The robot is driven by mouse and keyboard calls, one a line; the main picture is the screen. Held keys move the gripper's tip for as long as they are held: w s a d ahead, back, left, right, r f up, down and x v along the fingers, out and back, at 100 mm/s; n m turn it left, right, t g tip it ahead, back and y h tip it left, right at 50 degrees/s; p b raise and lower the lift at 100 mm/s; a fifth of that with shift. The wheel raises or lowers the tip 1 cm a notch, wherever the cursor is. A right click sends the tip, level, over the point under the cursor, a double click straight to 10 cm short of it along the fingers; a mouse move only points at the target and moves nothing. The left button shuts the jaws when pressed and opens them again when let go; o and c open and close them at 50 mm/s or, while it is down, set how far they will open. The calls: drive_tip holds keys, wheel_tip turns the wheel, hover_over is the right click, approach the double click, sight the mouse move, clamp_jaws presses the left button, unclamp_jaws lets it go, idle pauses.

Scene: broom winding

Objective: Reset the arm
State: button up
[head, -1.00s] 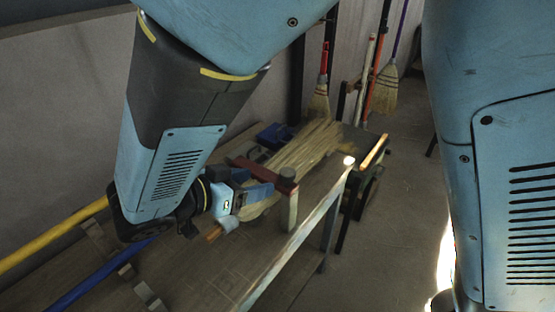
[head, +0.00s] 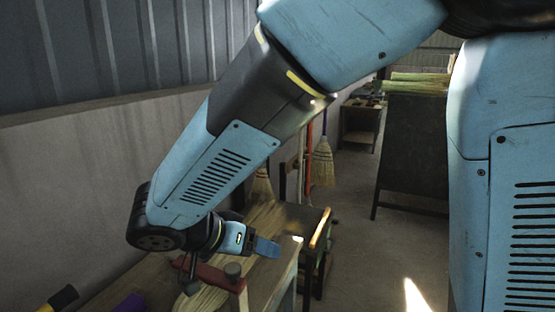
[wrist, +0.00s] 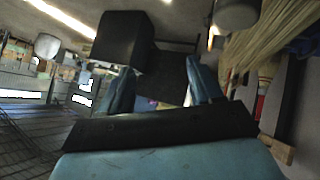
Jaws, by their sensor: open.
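My arm reaches down from the upper right in the head view, and my gripper (head: 268,247) is above the workbench (head: 108,292), near its right end. In the wrist view my gripper (wrist: 163,82) shows two blue fingers spread apart, with nothing between them. A bundle of pale broom straw (head: 262,216) lies on the bench behind my gripper. The straw also shows at the upper right of the wrist view (wrist: 272,42), beside the fingers. A red clamp bar (head: 212,277) lies just below my gripper, partly hidden by my wrist.
A dark stand (head: 412,140) with straw (head: 418,84) on top is at the back right. The floor (head: 370,250) between the bench and my body is clear.

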drive_tip(key=s+d+r+n+y, duration=0.1)
drive_tip(key=d+r+y, duration=0.1)
drive_tip(key=d, duration=0.7)
drive_tip(key=s+d+r+n+y, duration=0.1)
drive_tip(key=d+r, duration=0.4)
drive_tip(key=d, duration=0.5)
drive_tip(key=s+d+r+n+y, duration=0.1)
drive_tip(key=d+r+n+y, duration=0.1)
drive_tip(key=d+y, duration=0.3)
drive_tip(key=shift+s+d+r+n, duration=0.4)
drive_tip(key=shift+d+r, duration=0.5)
drive_tip(key=shift+d, duration=1.3)
